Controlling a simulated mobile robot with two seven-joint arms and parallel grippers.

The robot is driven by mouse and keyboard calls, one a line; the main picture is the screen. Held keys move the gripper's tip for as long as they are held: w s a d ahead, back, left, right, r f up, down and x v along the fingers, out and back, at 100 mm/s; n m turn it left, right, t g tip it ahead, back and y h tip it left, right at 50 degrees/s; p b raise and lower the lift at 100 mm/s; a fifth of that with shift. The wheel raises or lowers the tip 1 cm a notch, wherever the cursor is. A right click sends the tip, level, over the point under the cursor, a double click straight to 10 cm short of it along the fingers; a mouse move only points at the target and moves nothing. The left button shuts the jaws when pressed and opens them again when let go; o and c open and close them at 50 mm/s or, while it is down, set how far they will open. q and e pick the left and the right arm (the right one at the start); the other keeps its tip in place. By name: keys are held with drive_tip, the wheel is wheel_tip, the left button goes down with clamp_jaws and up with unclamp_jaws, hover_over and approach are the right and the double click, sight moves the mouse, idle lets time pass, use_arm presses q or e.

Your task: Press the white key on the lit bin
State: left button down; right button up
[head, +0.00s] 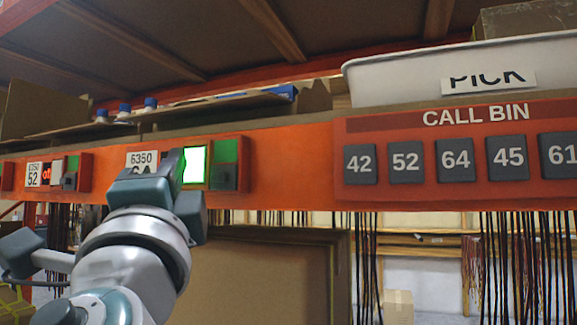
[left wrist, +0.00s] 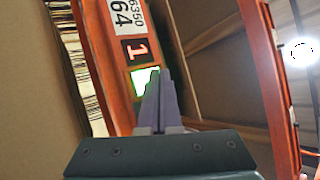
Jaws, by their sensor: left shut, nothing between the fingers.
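The lit white key (head: 195,165) glows white with a green edge on the orange rail, in the module labelled 6350. In the left wrist view the label (left wrist: 120,12) reads 6350 64, with a red digit 1 (left wrist: 137,49) beside the lit key (left wrist: 143,80). My left gripper (head: 178,168) is in front of this module and hides part of its label and display. Its fingers (left wrist: 158,75) are shut and empty, and their tips overlap the edge of the lit key. I cannot tell whether they touch it. My right gripper is not in view.
A dark green key block (head: 224,165) sits right of the lit key. Another module (head: 58,173) labelled 52 is at the left. The CALL BIN panel (head: 470,115) with several dark numbered keys is at the right, below a white PICK bin (head: 450,75). Dark cords hang below the rail.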

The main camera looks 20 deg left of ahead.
use_arm(q)
drive_tip(key=shift+w, duration=0.1)
idle(0.4)
drive_tip(key=shift+w+b, duration=0.3)
drive_tip(key=shift+w, duration=0.05)
drive_tip(key=shift+w+d+b, duration=0.1)
drive_tip(key=shift+w+b, duration=0.2)
drive_tip(key=shift+w, duration=0.15)
idle(0.5)
drive_tip(key=shift+s, duration=0.85)
drive_tip(key=shift+s+a, duration=0.15)
drive_tip(key=shift+s, duration=1.1)
drive_tip(key=shift+s+a, duration=0.1)
drive_tip(key=shift+s, duration=1.15)
drive_tip(key=shift+p, duration=0.3)
